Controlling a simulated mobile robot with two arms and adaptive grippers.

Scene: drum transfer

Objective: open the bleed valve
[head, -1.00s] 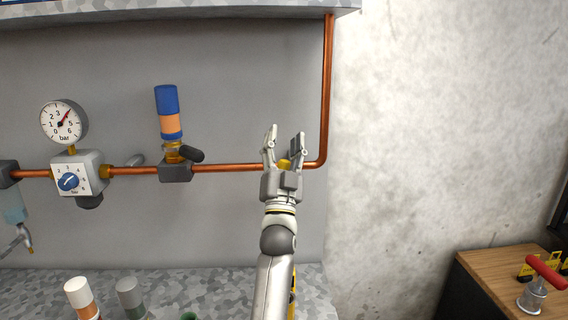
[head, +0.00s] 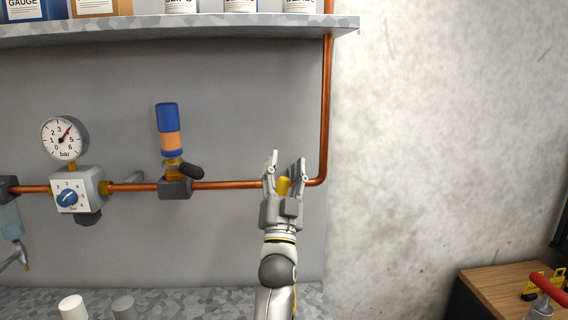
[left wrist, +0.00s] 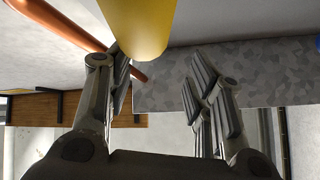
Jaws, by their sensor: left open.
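A yellow part (head: 284,186), which may be the bleed valve, shows at the right end of the copper pipe (head: 228,185), partly hidden by my left gripper. In the left wrist view a yellow rounded cylinder (left wrist: 142,22) fills the top middle, beyond and above the fingers. My left gripper (head: 285,163) is open, pointing up, with the yellow part seen between its fingers; I cannot tell whether they touch it. The gripper also shows in the left wrist view (left wrist: 165,85). My right gripper is not in view.
A blue and orange cylinder (head: 168,130) with a dark lever (head: 191,171) stands on the pipe to the left. Further left are a gauge (head: 64,138) and a regulator (head: 78,190). A shelf (head: 200,25) runs above. A wooden-topped cabinet (head: 500,285) stands lower right.

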